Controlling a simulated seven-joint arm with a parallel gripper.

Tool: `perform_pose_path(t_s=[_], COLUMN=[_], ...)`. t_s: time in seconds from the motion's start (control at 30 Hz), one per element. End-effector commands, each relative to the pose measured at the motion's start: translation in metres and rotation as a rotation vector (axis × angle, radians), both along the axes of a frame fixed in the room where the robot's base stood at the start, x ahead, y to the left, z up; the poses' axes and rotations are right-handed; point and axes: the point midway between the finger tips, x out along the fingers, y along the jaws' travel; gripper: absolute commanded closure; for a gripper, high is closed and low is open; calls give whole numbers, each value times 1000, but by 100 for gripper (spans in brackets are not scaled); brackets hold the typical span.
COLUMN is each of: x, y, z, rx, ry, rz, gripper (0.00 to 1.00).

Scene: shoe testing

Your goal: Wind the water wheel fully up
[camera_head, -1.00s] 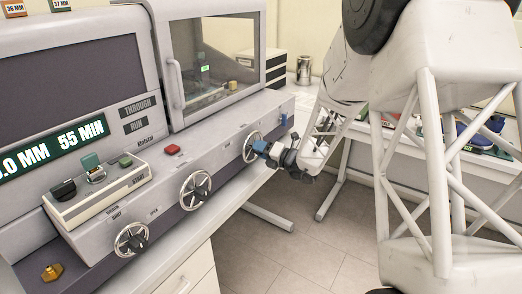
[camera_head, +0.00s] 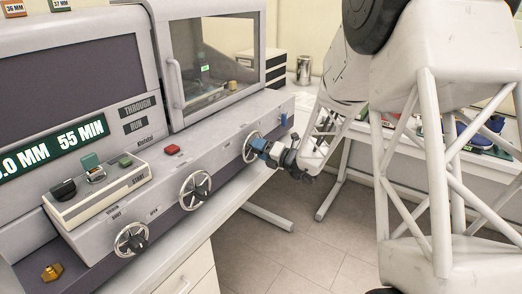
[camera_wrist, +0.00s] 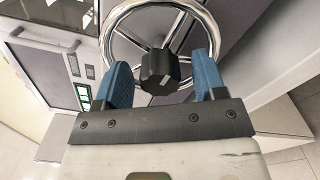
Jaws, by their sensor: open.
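A spoked metal handwheel (camera_head: 252,147) with a dark hub (camera_wrist: 160,72) is on the machine's front panel at the far right of a row of wheels. My gripper (camera_head: 262,146) is at this wheel. In the wrist view the blue fingers of my gripper (camera_wrist: 164,76) stand apart on either side of the hub, not closed on it. The wheel's rim (camera_wrist: 112,22) runs around beyond the fingers. I cannot tell from the wrist view whether the fingers touch the hub. The label of this wheel is not readable.
Two more handwheels (camera_head: 195,187) (camera_head: 131,239) sit to the left on the panel. A small control box (camera_head: 97,188) with knobs and a red button (camera_head: 172,149) are above them. A display (camera_head: 55,150) reads "55 MIN". Open floor (camera_head: 290,245) lies below right.

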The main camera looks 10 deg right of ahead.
Motion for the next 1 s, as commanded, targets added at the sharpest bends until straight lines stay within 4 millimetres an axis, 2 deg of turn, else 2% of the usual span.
perform_pose_path(t_s=[0.27,0.7,1.0], x=[-10,-44,-55], y=[-11,-45,-55], z=[0,1,0], rx=[0,1,0], ry=[0,-1,0], rz=[-1,-2,-1], gripper=[36,36,36])
